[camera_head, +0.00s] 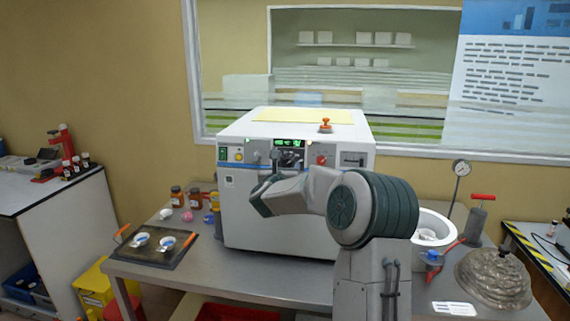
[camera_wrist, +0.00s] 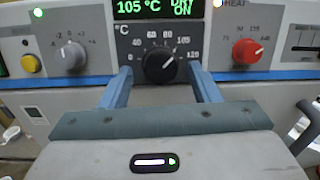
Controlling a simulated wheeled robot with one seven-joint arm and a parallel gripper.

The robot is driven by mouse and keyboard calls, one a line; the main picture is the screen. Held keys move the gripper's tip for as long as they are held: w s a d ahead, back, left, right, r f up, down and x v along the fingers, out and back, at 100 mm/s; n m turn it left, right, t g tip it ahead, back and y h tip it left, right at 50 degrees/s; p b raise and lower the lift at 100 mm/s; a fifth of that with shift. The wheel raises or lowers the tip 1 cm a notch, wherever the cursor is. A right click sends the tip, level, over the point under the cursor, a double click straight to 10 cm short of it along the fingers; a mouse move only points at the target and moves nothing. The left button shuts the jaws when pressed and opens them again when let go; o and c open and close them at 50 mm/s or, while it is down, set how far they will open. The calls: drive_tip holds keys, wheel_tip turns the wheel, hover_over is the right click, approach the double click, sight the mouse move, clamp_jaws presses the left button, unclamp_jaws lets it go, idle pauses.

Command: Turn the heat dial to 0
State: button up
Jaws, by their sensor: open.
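The black dial (camera_wrist: 160,66) sits under the green display in the wrist view, on a panel with a °C scale. Its white mark points to the upper right, toward the high numbers. The display (camera_wrist: 155,9) reads 105 °C and ON. A red knob (camera_wrist: 247,52) to the right has a HEAT label above it; its mark points to the upper right. My gripper (camera_wrist: 159,76) is open, with its blue fingers left and right of the black dial; I cannot tell whether they touch it. In the head view my gripper (camera_head: 287,160) is at the machine's front and hides the dial.
A grey knob (camera_wrist: 70,56) and a yellow button (camera_wrist: 31,64) are left of the dial. The white machine (camera_head: 260,215) stands on a metal table (camera_head: 180,270). A dark tray (camera_head: 155,249) with small dishes and several bottles are left; a pot (camera_head: 437,222) is right.

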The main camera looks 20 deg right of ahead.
drive_tip(key=shift+w+d, duration=0.3)
drive_tip(key=shift+w, duration=0.1)
drive_tip(key=c, duration=1)
